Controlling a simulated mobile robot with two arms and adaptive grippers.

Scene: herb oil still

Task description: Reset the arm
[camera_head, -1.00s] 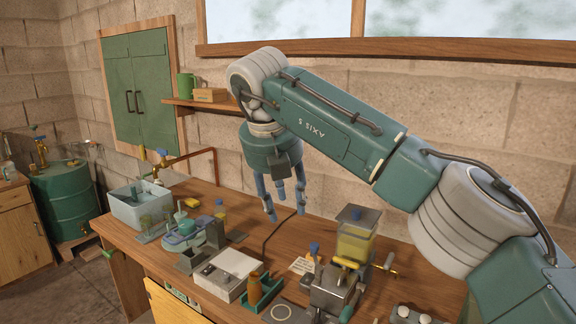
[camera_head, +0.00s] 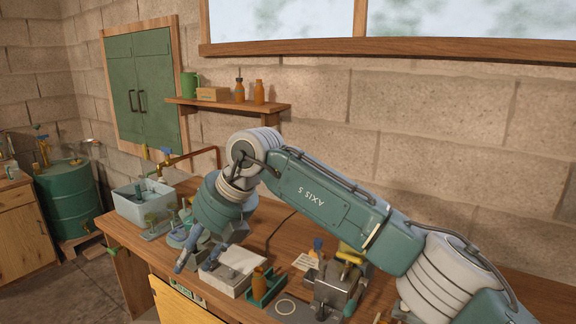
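My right arm reaches in from the right. Its teal and grey wrist is low over the left part of the wooden bench (camera_head: 150,254). The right gripper (camera_head: 196,263) points down, tilted towards the front. Its blue fingers are apart, with nothing seen between them. It is in front of the teal-based apparatus (camera_head: 177,238), which it partly hides, and just left of the white box (camera_head: 236,268). I cannot tell whether it touches anything. My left gripper is not in view.
A brown bottle stands in a green holder (camera_head: 265,286) right of the white box. A grey metal device (camera_head: 334,288) stands further right, partly behind my arm. A pale basin (camera_head: 142,205) is at the bench's left end. A shelf (camera_head: 225,104) holds bottles.

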